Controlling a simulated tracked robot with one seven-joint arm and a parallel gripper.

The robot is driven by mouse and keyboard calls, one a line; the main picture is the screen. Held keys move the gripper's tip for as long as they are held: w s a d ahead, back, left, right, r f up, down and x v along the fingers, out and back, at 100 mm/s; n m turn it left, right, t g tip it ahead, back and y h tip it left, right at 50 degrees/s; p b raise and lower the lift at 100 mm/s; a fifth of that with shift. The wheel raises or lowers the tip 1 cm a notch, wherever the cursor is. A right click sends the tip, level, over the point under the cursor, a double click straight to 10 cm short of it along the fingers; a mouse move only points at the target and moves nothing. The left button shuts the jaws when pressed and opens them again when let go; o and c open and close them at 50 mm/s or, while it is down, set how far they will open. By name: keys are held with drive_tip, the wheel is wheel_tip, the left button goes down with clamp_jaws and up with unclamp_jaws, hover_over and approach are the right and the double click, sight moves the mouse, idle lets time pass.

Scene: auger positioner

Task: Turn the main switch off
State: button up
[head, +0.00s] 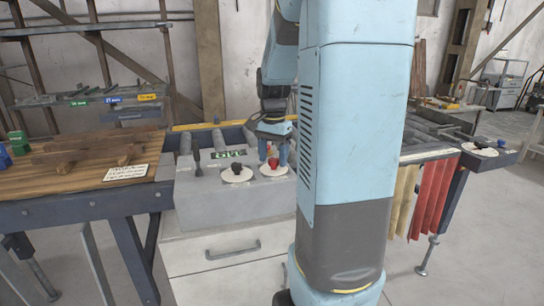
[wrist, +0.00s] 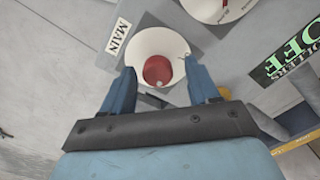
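The main switch is a red knob (head: 273,162) on a round white dial plate on the top of a grey control box (head: 232,205). My gripper (wrist: 160,68) is open, with one blue finger on each side of the knob and a visible gap on both sides. In the head view my gripper (head: 275,147) is over the dial. The knob's exact pointer direction is hard to tell.
A black knob (head: 236,167) on a second white dial is left of the red one. A green-lettered sign (head: 229,155), reading OFF in the wrist view, and a dark lever (head: 197,162) are also on the box. A wooden bench (head: 85,170) stands at left.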

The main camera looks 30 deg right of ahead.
sight(273, 159)
wheel_tip(273, 159, up, 14)
drive_tip(key=shift+f, duration=0.2)
idle(0.6)
idle(0.4)
drive_tip(key=s+a+f+n+t, duration=0.2)
drive_tip(key=s+a+n, duration=0.4)
drive_tip(key=s+a, duration=0.2)
drive_tip(key=s+a+f+n+t, duration=0.2)
drive_tip(key=s+a+n+t, duration=0.1)
drive_tip(key=s+a+n, duration=0.3)
drive_tip(key=s+a, duration=0.2)
drive_tip(key=s, duration=0.1)
drive_tip(key=shift+s+a+f+t, duration=0.3)
drive_tip(key=shift+f, duration=0.1)
